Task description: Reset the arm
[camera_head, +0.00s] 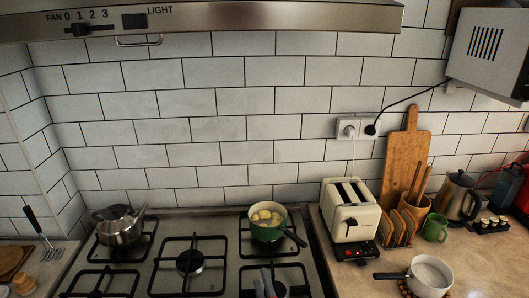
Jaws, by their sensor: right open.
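My right gripper (267,280) shows only in part at the bottom edge, a little right of the middle. Its grey fingers stand over the front right burner area of the gas hob (217,240), and it is open. I see nothing held between the fingers. The rest of the right arm is outside the view. My left gripper is not in view.
A green pot (267,232) with yellowish food sits on the back right burner, its handle pointing front right. A cream toaster (349,212) and white saucepan (431,274) stand right. The hood (230,16) hangs above.

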